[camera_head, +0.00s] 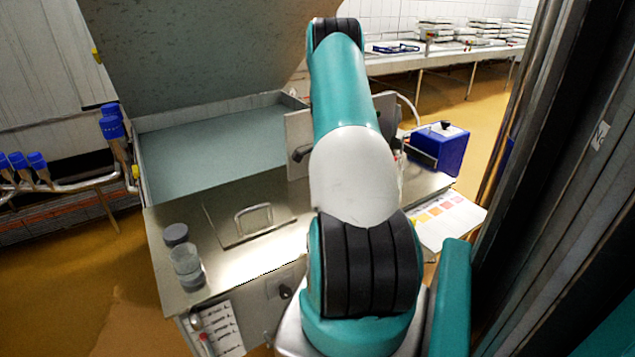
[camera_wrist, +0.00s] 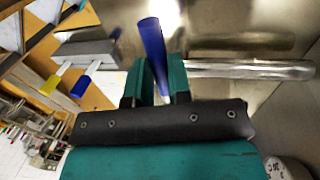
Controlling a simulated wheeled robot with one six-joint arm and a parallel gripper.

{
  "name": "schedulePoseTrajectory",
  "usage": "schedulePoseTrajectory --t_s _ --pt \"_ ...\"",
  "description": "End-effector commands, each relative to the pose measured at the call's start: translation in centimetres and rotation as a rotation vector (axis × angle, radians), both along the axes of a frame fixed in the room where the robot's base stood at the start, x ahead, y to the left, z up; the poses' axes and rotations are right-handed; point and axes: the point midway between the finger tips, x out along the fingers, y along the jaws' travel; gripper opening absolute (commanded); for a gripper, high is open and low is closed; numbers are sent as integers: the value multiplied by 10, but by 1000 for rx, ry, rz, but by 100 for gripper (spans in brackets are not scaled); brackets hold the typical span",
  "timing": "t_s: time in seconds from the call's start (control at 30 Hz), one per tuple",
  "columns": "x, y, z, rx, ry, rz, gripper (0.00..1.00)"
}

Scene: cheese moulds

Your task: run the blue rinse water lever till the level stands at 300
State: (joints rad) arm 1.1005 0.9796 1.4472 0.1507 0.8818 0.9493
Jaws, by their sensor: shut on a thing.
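In the wrist view a long blue lever (camera_wrist: 152,42) stands between the two teal fingers of my gripper (camera_wrist: 158,82). The fingers are shut on it, and its lower end runs down between them. A shiny metal pipe (camera_wrist: 250,69) runs off to the right beside the fingers. In the head view my own arm hides the gripper and the lever. The open steel vat (camera_head: 141,175) shows a flat grey-blue surface inside; I cannot tell whether it is water. No level scale or number is readable in either view.
A blue box (camera_head: 452,155) with a black knob stands right of my arm. Grey pots (camera_head: 187,267) stand on the steel top's front left. A raised lid (camera_head: 190,50) leans over the vat. Yellow (camera_wrist: 50,86) and blue tabs (camera_wrist: 81,86) show at left in the wrist view.

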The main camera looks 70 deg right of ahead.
Motion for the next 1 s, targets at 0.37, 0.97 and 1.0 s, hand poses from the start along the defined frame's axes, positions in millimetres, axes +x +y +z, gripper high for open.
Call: schedulePoseTrajectory --t_s 0.37,0.97,1.0 --pt "-4 -7 2 -5 -4 -29 0" --pt "-4 -7 4 -3 -2 -28 44" --pt "-3 -7 7 -4 -2 -28 44"
